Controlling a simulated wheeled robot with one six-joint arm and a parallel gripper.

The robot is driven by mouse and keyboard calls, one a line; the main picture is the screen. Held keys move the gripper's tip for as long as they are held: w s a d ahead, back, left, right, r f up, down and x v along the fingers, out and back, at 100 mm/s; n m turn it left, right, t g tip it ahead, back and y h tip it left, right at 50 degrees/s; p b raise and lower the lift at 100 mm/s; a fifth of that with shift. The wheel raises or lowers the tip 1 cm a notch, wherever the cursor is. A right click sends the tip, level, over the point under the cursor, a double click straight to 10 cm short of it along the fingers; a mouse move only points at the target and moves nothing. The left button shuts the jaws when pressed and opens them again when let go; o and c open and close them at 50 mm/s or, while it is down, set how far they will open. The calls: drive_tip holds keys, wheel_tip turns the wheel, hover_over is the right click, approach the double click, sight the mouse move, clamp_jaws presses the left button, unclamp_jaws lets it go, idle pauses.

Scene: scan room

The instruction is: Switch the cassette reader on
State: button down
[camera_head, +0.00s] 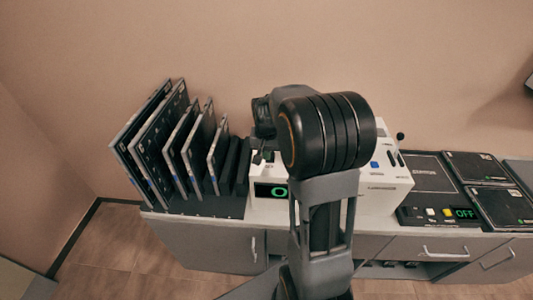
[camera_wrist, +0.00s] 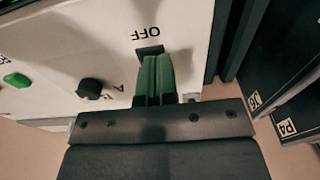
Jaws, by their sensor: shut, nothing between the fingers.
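The white cassette reader (camera_head: 385,192) stands on the counter, partly hidden behind my arm. Its dark display (camera_head: 270,191) shows a green "O"; the rest is covered. In the wrist view its white panel (camera_wrist: 60,40) appears upside down, with a dark switch (camera_wrist: 149,50) beside the label "OFF". My gripper (camera_wrist: 155,62) is shut and empty, its green fingertips at the switch; they appear to touch it, and they hide part of it. In the head view my gripper (camera_head: 258,157) is small and dark above the reader's left part.
Several dark cassettes (camera_head: 160,150) stand in a rack at left. A black knob (camera_wrist: 90,88) and green button (camera_wrist: 17,80) sit on the panel. At right, a flat black unit (camera_head: 425,180) has a display (camera_head: 465,213) reading "OFF", with dark plates (camera_head: 475,167) beside it.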

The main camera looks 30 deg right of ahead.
drive_tip(key=shift+r, duration=0.1)
wheel_tip(320, 180, up, 14)
drive_tip(key=s+a+p, duration=0.1)
drive_tip(key=s+p, duration=0.1)
drive_tip(key=shift+a+f, duration=0.2)
drive_tip(key=shift+a, duration=0.05)
drive_tip(key=shift+s, duration=0.1)
idle(0.6)
